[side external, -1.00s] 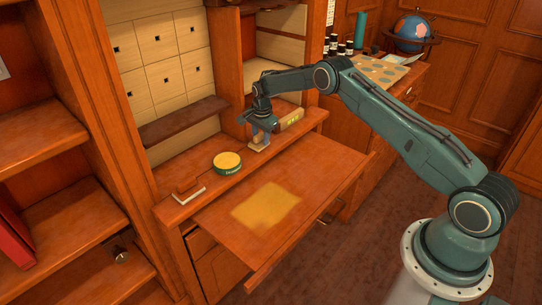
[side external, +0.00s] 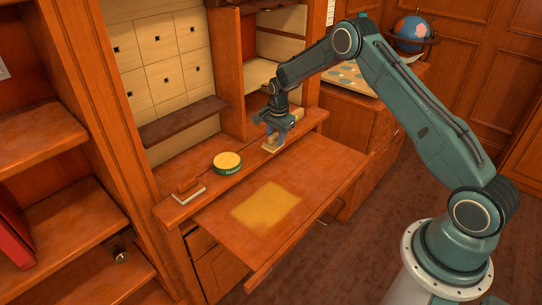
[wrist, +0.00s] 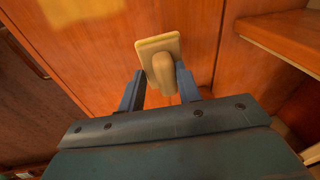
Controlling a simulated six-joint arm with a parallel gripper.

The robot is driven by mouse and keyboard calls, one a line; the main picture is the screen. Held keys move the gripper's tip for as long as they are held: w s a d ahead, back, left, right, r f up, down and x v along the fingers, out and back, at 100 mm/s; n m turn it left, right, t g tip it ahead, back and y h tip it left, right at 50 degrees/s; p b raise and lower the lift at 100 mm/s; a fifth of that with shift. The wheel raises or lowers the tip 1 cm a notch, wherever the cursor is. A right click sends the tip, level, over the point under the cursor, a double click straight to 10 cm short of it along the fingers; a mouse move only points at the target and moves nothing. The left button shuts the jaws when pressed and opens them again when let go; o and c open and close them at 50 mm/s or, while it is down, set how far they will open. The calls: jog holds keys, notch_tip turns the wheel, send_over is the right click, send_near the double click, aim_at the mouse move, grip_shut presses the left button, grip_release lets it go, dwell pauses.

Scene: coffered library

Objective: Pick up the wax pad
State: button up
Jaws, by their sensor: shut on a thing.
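The wax pad (side external: 271,149) is a small pale tan block with a rounded handle. It shows in the wrist view with its pad face edge (wrist: 158,43) beyond the fingers. My gripper (side external: 275,138) is shut on the pad's handle; in the wrist view, my blue fingers (wrist: 160,82) stand on either side of it. The pad is over or on the desk's raised back ledge; I cannot tell whether it touches the wood. Part of the handle is hidden by my fingers in the side view.
A round green tin (side external: 227,163) with yellow contents stands on the ledge to the left. A brown-topped brush or block (side external: 188,190) lies farther left. The lower desktop (side external: 310,185) is clear apart from a yellowish patch (side external: 266,207). Shelves (side external: 60,147) rise at the left.

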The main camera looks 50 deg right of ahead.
jog(key=s, duration=1.1)
dwell(0.4)
jog(key=o, duration=0.5)
jog(key=shift+c, duration=1.5)
